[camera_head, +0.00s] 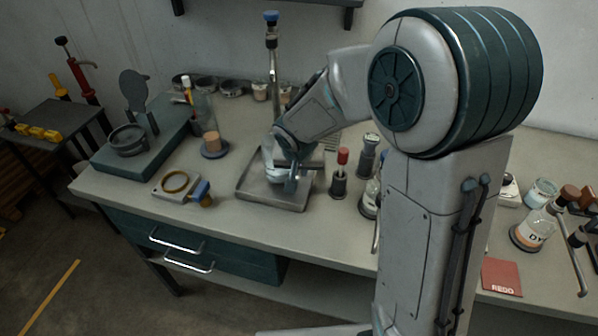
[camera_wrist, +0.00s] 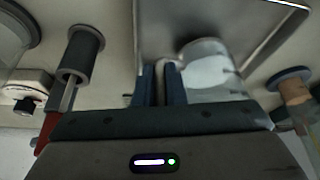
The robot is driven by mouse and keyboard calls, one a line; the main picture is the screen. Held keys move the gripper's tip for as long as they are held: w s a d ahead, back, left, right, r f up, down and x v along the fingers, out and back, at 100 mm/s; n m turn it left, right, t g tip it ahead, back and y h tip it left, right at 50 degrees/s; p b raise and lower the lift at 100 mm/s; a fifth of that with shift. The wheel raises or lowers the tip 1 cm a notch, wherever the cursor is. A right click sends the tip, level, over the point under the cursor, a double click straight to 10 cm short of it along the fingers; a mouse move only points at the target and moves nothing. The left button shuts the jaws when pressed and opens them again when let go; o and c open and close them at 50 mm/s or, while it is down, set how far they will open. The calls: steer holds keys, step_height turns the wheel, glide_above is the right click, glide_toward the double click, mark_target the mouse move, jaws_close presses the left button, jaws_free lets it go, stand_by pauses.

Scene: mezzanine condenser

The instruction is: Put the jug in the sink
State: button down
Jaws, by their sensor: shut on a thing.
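The jug (camera_head: 271,171) is a clear vessel with graduation marks. It also shows in the wrist view (camera_wrist: 207,72), where its pale inside or base faces the camera. My gripper (camera_head: 291,183) is shut on the jug's handle; its two dark blue fingers show in the wrist view (camera_wrist: 161,84) with the handle between them. The sink (camera_head: 261,199) is a shallow grey metal basin set in the worktop, and it also shows in the wrist view (camera_wrist: 225,17). The jug is over or within the sink; I cannot tell whether it touches the bottom. My forearm hides part of the sink's back.
A red-topped tool (camera_head: 340,176) stands close to the sink's right side. A clamp with a brass ring (camera_head: 176,184) lies on the left. A tall tap (camera_head: 272,60) rises behind.

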steer(key=shift+f, duration=0.55)
steer(key=shift+f, duration=0.2)
steer(key=c, duration=1.5)
jaws_free()
steer(key=shift+r, duration=0.1)
steer(key=shift+r, duration=0.1)
